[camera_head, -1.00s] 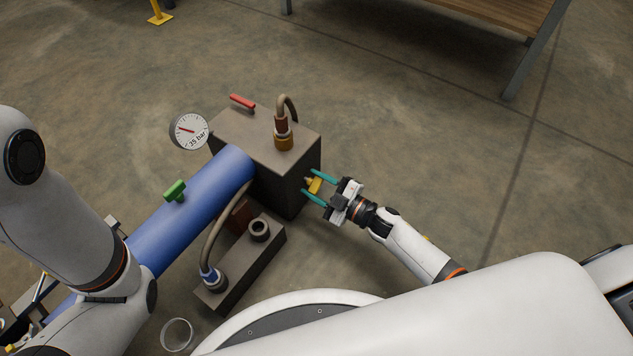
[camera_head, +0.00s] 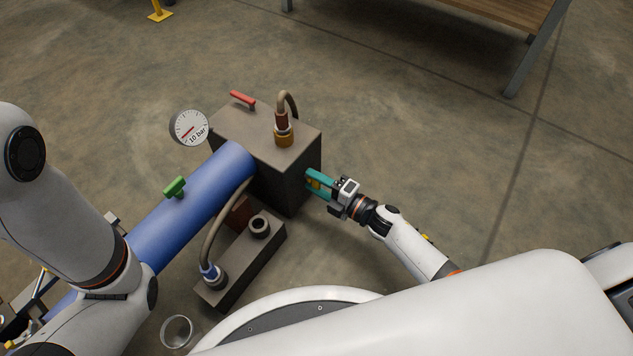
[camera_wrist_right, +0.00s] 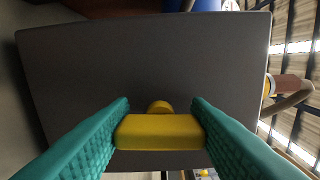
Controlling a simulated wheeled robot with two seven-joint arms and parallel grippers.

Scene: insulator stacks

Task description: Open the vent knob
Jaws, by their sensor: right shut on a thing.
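The yellow vent knob (camera_wrist_right: 160,132) sticks out from the side of the dark metal block (camera_head: 264,141). My right gripper (camera_head: 315,182) is shut on this knob, with a teal finger on each side of it. In the right wrist view the knob's bar lies crosswise between the fingers, its round stem behind it against the block face. In the head view the fingers hide most of the knob. The round gauge (camera_head: 188,127) reads "10 bar".
A blue cylinder (camera_head: 190,205) with a green knob (camera_head: 174,187) joins the block. A red lever (camera_head: 242,98) and a hose fitting (camera_head: 283,135) are on top. A lower dark block (camera_head: 240,275) and a clear glass (camera_head: 177,332) stand nearer. The floor at right is open.

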